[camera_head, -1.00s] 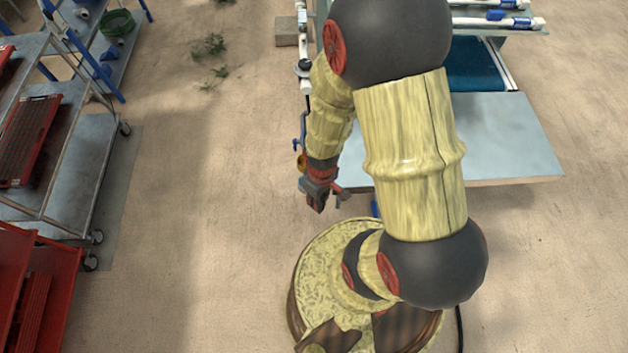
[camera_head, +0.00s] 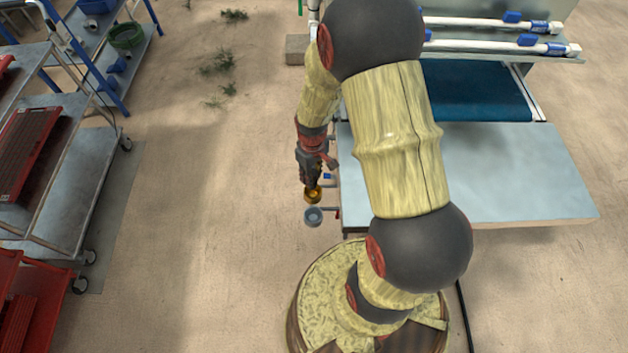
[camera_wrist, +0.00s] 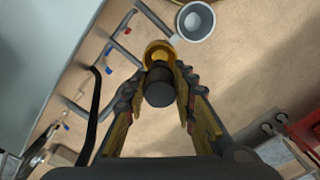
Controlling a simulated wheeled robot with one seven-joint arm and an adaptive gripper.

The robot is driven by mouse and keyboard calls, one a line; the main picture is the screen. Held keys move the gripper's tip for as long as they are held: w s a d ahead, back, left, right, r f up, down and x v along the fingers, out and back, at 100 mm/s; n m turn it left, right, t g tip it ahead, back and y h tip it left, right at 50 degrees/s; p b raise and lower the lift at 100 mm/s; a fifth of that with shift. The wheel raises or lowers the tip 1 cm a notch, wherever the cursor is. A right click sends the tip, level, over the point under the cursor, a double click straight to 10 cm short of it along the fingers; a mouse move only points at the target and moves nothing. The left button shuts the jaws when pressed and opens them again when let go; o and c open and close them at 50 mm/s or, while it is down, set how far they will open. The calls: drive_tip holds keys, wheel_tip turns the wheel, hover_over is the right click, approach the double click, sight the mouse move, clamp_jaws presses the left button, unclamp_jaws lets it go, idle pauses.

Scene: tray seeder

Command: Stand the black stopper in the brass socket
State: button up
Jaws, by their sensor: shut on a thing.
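The black stopper (camera_wrist: 158,90) is between the fingers of my gripper (camera_wrist: 161,78) in the wrist view. My gripper is shut on it. The brass socket (camera_wrist: 157,47) is an open yellow ring just beyond the stopper, and the stopper overlaps its near edge in the picture. I cannot tell whether they touch. In the head view the brass socket (camera_head: 313,195) is at the tip of my gripper (camera_head: 312,178), left of the pale table. The stopper cannot be made out there.
A grey cup (camera_wrist: 195,20) sits beside the brass socket; it also shows in the head view (camera_head: 313,216). The pale table (camera_head: 470,175) is to the right. Carts with red trays (camera_head: 28,150) stand at the left. Open floor lies between.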

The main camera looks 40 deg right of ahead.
sight(312, 169)
drive_tip(key=shift+f+b, duration=2.2)
drive_tip(key=shift+f, duration=0.65)
drive_tip(key=shift+p, duration=0.4)
drive_tip(key=shift+f+b, duration=0.4)
drive_tip(key=shift+f, duration=0.2)
drive_tip(key=o, duration=0.9)
drive_tip(key=shift+r, duration=0.1)
drive_tip(key=shift+r+p, duration=4.45)
drive_tip(key=shift+r, duration=1)
